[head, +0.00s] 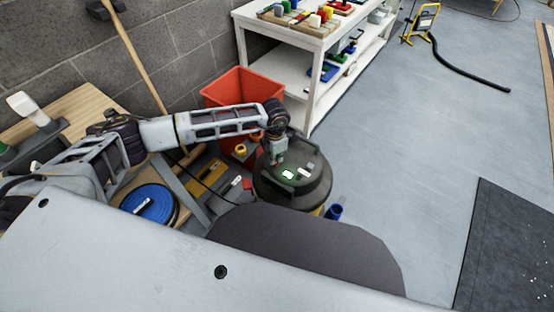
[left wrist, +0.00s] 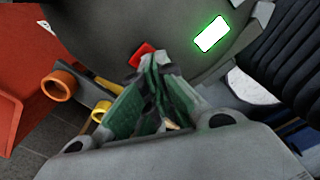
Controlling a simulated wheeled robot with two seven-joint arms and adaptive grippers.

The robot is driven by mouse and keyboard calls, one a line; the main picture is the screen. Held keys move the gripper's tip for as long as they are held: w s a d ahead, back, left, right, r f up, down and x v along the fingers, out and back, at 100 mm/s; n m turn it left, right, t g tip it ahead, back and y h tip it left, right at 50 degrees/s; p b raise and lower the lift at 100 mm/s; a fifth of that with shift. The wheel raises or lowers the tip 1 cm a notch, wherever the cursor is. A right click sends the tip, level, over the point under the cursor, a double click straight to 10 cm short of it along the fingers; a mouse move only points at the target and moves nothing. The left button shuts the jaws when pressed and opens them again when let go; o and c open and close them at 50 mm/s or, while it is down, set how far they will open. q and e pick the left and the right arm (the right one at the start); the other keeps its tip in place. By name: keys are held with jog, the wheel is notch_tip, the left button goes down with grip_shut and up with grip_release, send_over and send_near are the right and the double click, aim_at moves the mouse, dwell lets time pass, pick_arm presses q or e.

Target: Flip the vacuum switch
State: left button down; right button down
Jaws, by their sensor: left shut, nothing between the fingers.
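The vacuum (head: 318,192) is a dark round canister on the floor in front of my base. In the left wrist view its dark top (left wrist: 110,25) fills the upper part. A small red piece that looks like the switch (left wrist: 141,54) sits on it, partly hidden behind the fingertips. A white patch with a glowing green rim (left wrist: 211,34) lies to its right; it also shows in the head view. My left gripper (head: 278,161) points down over the vacuum's top. In the left wrist view its green-padded fingers (left wrist: 152,66) are closed together, empty, tips close to the red piece; I cannot tell whether they touch.
A red bin (head: 238,92) stands behind the vacuum, beside a white shelf table (head: 300,80) with coloured parts. A blue disc (head: 148,203) and tools lie left under my arm. A blue cup-like item (head: 334,212) is right of the vacuum. The grey floor (head: 410,150) to the right is mostly clear.

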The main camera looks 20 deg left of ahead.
pick_arm(q)
jog(key=shift+r+p, duration=2.25)
jog(key=shift+r, duration=1.15)
